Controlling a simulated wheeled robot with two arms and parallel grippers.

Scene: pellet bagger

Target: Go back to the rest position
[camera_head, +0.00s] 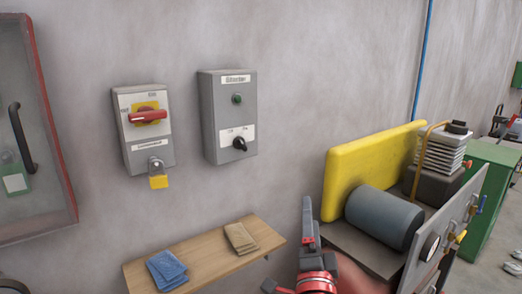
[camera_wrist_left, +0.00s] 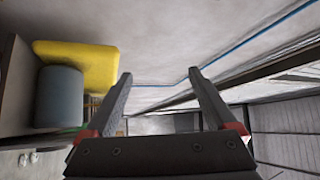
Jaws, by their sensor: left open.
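My left gripper (camera_head: 307,226) rises from the bottom centre of the head view, with one dark finger pointing up and a red band at the wrist. In the left wrist view the left gripper (camera_wrist_left: 160,74) has its two fingers wide apart with nothing between them. It is in front of the grey wall, beside the right end of the wooden shelf in the picture and left of the machine. Whether it touches anything cannot be told, but no contact shows. My right gripper is not in view.
A wooden shelf (camera_head: 205,257) holds a blue cloth (camera_head: 167,271) and a tan cloth (camera_head: 241,238). Above hang a red-handled switch box (camera_head: 143,130), with a yellow padlock (camera_head: 158,181), and a grey blaster box (camera_head: 228,115). Right stands machinery with a yellow guard (camera_head: 369,168) and grey cylinder (camera_head: 384,218).

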